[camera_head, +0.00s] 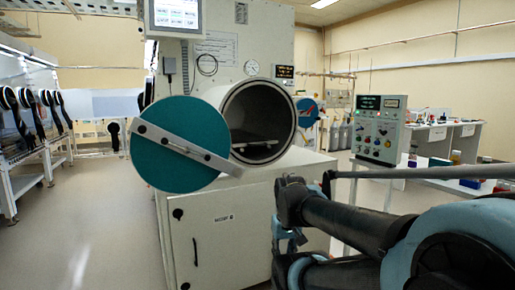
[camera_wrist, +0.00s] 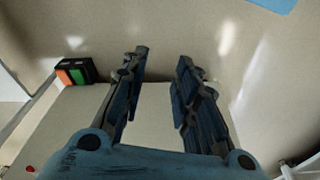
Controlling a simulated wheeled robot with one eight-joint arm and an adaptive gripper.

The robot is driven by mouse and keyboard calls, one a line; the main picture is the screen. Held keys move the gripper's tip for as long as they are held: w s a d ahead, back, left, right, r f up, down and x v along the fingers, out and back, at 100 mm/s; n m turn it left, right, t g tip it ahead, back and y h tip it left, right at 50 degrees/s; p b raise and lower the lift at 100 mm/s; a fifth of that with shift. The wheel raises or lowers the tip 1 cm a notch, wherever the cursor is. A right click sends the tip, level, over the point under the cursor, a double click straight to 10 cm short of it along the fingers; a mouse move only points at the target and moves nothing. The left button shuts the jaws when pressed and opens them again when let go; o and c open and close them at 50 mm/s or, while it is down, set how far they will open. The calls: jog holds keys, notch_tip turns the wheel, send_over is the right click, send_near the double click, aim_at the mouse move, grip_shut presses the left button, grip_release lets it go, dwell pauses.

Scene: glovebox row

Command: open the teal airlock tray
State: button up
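The teal round airlock door (camera_head: 178,145) is swung open to the left, with a pale handle bar across its face. Behind it the airlock's round chamber (camera_head: 292,118) is open toward me. A metal tray (camera_head: 258,146) lies inside, low in the dark bore, and looks pushed in. My gripper (camera_wrist: 162,62) is open and empty in the wrist view, with two dark blue padded fingers apart and pale surfaces beyond them. Neither door nor tray can be made out in the wrist view. In the head view my arm hides most of the gripper, right of the cabinet and below the chamber.
The airlock sits on a white cabinet (camera_head: 220,240). A control panel (camera_head: 378,130) stands to the right, with a bench of small items beyond. A small orange and green box (camera_wrist: 75,73) shows in the wrist view. The floor (camera_head: 90,235) at left is clear.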

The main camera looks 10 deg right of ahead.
jog(key=shift+w+d, duration=0.1)
jog(key=w+a+r+m+t+y, duration=0.3)
jog(key=w+r, duration=0.4)
jog(key=w, duration=0.3)
jog(key=w+a+r+m+t+y, duration=0.2)
jog(key=w+r+m+t, duration=0.1)
jog(key=w+r, duration=0.65)
jog(key=w+d+r+m+t, duration=0.2)
jog(key=w+d+r+m, duration=0.15)
jog(key=w, duration=0.35)
jog(key=w+d+r+m+t, duration=0.2)
jog(key=w+d+r, duration=0.15)
jog(key=w, duration=0.35)
jog(key=w+d+r+m+t, duration=0.3)
jog(key=w+r, duration=0.2)
jog(key=w, duration=0.3)
jog(key=x, duration=1)
jog(key=f+x, duration=0.1)
jog(key=x, duration=0.5)
jog(key=shift+d+f, duration=0.1)
